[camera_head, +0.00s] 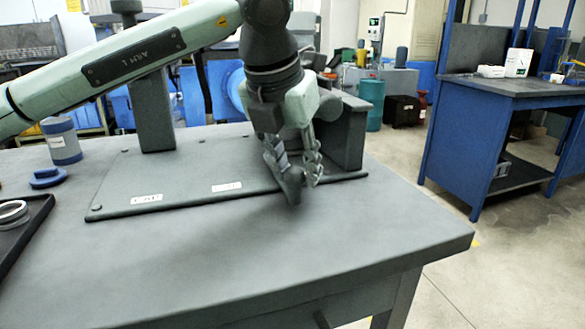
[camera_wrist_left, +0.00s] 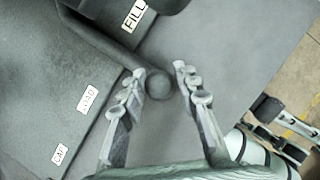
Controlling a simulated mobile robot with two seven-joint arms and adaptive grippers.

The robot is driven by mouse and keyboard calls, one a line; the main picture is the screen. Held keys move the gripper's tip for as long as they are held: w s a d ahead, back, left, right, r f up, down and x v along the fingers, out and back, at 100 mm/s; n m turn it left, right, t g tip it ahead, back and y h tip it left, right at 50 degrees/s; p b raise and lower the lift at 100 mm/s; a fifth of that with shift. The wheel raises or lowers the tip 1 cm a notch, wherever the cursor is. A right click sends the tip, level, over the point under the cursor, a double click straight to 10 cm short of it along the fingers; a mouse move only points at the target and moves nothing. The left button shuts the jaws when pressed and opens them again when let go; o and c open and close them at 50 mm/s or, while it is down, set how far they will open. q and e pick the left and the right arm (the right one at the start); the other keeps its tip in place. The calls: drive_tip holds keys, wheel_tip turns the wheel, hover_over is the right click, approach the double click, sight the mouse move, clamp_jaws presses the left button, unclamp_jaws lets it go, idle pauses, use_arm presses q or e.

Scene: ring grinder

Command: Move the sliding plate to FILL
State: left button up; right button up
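The grey fixture base (camera_head: 130,180) lies on the table with white labels. The wrist view shows the CAP label (camera_wrist_left: 60,154), LOAD label (camera_wrist_left: 90,97) and FILL label (camera_wrist_left: 133,15). A dark rod (camera_wrist_left: 100,38) ends in a round knob (camera_wrist_left: 154,82); the rod end lies between LOAD and FILL. My left gripper (camera_head: 298,178) is over the right front edge of the base. Its open fingers (camera_wrist_left: 160,72) stand either side of the knob; contact cannot be told. The sliding plate itself is not clearly distinguishable, partly hidden by my gripper. My right gripper is not in view.
A dark upright post (camera_head: 152,110) and a dark block (camera_head: 345,135) stand on the base. At left are a blue-and-grey jar (camera_head: 61,140), a blue lid (camera_head: 48,177) and a dark tray (camera_head: 32,235) with metal rings. The table front is clear.

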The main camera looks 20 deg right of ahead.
use_arm(q)
drive_tip(key=o, duration=0.4)
drive_tip(key=shift+s+d, duration=0.1)
drive_tip(key=shift+d, duration=0.1)
drive_tip(key=shift+a, duration=0.1)
drive_tip(key=shift+a+r, duration=0.1)
drive_tip(key=shift+r, duration=0.1)
drive_tip(key=v, duration=1.1)
drive_tip(key=shift+s+r, duration=0.1)
drive_tip(key=shift+r, duration=0.15)
